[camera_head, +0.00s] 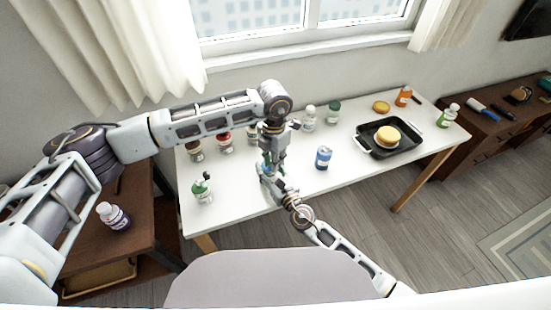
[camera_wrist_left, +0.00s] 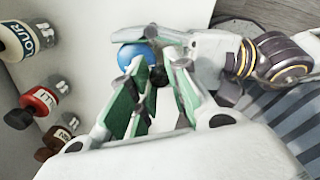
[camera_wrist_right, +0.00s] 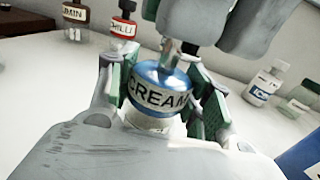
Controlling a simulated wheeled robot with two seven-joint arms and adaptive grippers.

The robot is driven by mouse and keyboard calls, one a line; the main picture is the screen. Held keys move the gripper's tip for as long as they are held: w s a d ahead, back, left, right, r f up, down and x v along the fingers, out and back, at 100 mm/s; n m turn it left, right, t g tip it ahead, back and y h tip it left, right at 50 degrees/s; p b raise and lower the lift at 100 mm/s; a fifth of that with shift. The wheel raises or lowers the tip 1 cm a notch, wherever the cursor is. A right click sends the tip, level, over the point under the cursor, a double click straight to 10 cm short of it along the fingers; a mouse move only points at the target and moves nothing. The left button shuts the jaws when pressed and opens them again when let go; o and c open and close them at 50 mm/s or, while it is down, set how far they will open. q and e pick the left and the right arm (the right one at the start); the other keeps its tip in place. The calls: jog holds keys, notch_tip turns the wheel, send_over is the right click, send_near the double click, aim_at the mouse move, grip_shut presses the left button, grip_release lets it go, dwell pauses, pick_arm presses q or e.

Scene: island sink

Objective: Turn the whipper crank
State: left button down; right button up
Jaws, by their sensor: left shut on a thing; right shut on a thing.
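The cream whipper (camera_wrist_right: 158,92) is a blue and white jar labelled "CREAM", upright in the right wrist view. My right gripper (camera_wrist_right: 155,105) is shut around its body, one finger on each side. In the left wrist view the whipper's blue top (camera_wrist_left: 133,57) shows beside the fingers. My left gripper (camera_wrist_left: 158,85) is shut on a small dark knob, the crank's handle (camera_wrist_left: 158,74), above the whipper. In the head view both grippers meet over the white table's front part, and they and the arm mostly hide the whipper.
A dark side table (camera_head: 85,240) with a purple bottle (camera_head: 115,216) is at the left.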

pick_arm(q)
jog(key=shift+a+m, duration=0.2)
jog(key=shift+m, duration=0.5)
jog(key=c, duration=1.3)
grip_release()
notch_tip(320, 180, up, 12)
